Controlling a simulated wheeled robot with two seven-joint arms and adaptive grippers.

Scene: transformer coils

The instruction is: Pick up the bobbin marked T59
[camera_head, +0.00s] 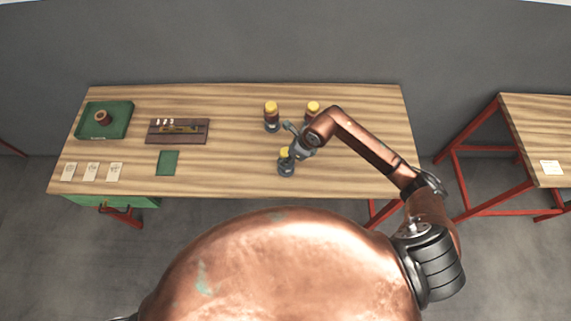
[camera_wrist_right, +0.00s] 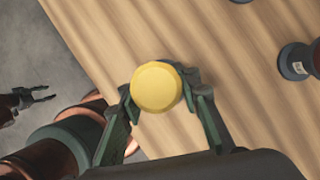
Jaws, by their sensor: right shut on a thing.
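A bobbin with a yellow top and dark base (camera_head: 286,168) is near the front edge of the wooden table. My right gripper (camera_head: 291,153) is at its top. In the right wrist view the round yellow top (camera_wrist_right: 156,87) sits between the two fingers, which are shut on it. Two similar yellow-topped bobbins stand behind, one at left (camera_head: 271,115) and one at right (camera_head: 312,107), partly hidden by my arm. No T59 mark is readable. A white label shows on a dark bobbin flange (camera_wrist_right: 294,62). My left gripper (camera_wrist_right: 44,93) appears open, away from the table.
A green tray (camera_head: 122,131) at the far left holds a reddish bobbin (camera_head: 103,118). A brown rack (camera_head: 154,137), a green pad (camera_head: 167,162) and several paper cards (camera_head: 92,171) lie on the left half. A second table (camera_head: 540,120) stands at right.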

